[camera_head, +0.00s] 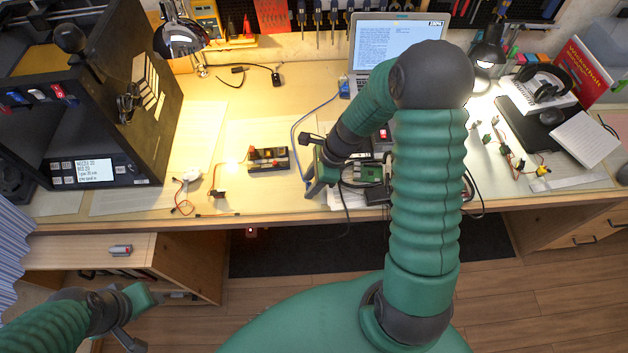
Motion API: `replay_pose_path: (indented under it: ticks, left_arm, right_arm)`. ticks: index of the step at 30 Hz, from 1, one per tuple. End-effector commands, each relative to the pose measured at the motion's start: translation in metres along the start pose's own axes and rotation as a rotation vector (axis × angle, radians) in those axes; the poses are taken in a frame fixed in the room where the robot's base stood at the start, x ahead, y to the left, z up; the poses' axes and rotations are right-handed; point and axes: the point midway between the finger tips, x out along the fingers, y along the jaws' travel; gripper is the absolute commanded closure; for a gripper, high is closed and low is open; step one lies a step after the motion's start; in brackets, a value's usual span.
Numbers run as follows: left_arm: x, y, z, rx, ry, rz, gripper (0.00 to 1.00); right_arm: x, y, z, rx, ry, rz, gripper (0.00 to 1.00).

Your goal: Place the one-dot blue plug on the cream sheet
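My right gripper (313,168) is above the middle of the desk, its arm coming over from the right. It is beside a blue cable (294,135) and a green circuit board (367,172). I cannot tell whether its fingers hold anything. My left gripper (133,318) is low at the left, below the desk edge and apart from the desk things; its finger opening is unclear. I cannot make out a one-dot blue plug; the dots are too small to see. A cream sheet (240,133) lies on the desk left of my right gripper, partly under a black terminal block (268,158).
A black cabinet (150,150) with a small display stands at the left. A laptop (385,45), lamps and headphones (545,82) stand farther back. Small coloured parts lie at the right. My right arm hides part of the desk.

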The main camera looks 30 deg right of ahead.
Motion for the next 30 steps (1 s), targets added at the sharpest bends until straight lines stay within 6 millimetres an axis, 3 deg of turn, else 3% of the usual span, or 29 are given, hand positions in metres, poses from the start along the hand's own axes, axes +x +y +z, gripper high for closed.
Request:
replay_pose_path:
  ticks: [8,11,18,25,28,30]
  left_arm:
    - [-0.002,-0.001,0.0,-0.002,-0.001,-0.001,0.54]
    - [-0.006,-0.001,-0.001,-0.002,-0.001,0.0,0.54]
    - [-0.019,0.0,-0.004,-0.001,0.0,0.0,0.54]
    - [-0.023,0.0,-0.005,-0.001,0.0,0.0,0.54]
    - [-0.023,-0.001,-0.005,-0.002,0.0,0.0,0.54]
    - [-0.023,-0.001,-0.005,-0.002,-0.001,0.0,0.54]
  right_arm:
    - [-0.005,-0.002,-0.002,-0.001,-0.003,0.0,0.58]
    - [-0.022,-0.004,-0.003,-0.001,-0.005,-0.002,0.58]
    - [-0.085,-0.003,-0.002,-0.001,-0.004,-0.003,0.58]
    - [-0.118,0.0,0.001,-0.009,0.0,0.001,0.58]
    - [-0.116,0.015,0.009,-0.206,0.049,0.015,0.58]
    - [-0.11,0.038,0.021,-0.562,0.129,0.04,0.58]
